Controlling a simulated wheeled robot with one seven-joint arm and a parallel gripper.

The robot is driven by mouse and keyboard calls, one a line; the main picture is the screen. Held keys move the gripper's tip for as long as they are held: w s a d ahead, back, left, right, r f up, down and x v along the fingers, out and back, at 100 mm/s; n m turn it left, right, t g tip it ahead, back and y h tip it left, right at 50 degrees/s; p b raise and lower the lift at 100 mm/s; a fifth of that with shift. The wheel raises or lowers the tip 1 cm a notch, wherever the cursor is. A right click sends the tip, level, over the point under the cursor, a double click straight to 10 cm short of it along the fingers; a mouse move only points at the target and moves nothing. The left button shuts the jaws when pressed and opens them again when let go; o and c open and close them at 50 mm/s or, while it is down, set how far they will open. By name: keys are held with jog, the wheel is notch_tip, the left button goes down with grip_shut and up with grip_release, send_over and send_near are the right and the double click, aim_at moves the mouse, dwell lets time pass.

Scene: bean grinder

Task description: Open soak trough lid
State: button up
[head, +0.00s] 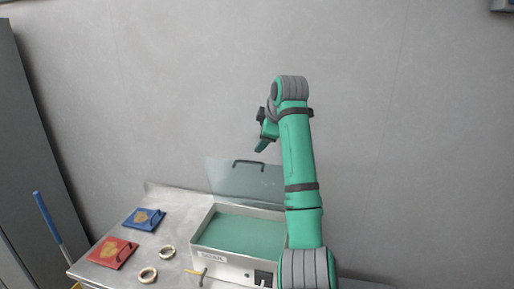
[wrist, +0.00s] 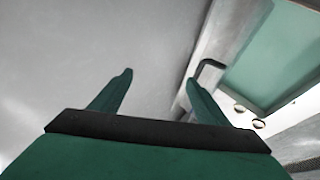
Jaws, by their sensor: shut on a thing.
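The soak trough (head: 197,240) is a pale open-topped box with green liquid (head: 240,235) inside. Its clear lid (head: 225,183) stands raised along the back of the trough, with a dark handle (head: 248,162) at its top edge. My gripper (head: 261,149) is at the right end of this handle, pointing down. In the wrist view my gripper (wrist: 159,76) has its fingers some way apart, and the dark handle (wrist: 211,63) shows beside the right finger. The gripper is shut on the lid handle, though the exact contact is hard to see.
A blue packet (head: 145,219), a red packet (head: 113,252) and two rings (head: 148,274) lie on the metal table (head: 180,205) left of the trough. A plain wall stands close behind. A blue pole (head: 47,215) rises at the left.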

jog(key=shift+s+d+r, duration=0.15)
jog(key=shift+s+r, duration=0.05)
jog(key=shift+r, duration=0.2)
jog(key=c, duration=0.9)
jog(key=shift+d+r, duration=0.1)
jog(key=shift+r, duration=0.45)
jog(key=shift+s, duration=0.1)
jog(key=v, duration=1)
jog(key=shift+s+r, duration=0.2)
jog(key=shift+r, duration=0.05)
jog(key=shift+d, duration=0.1)
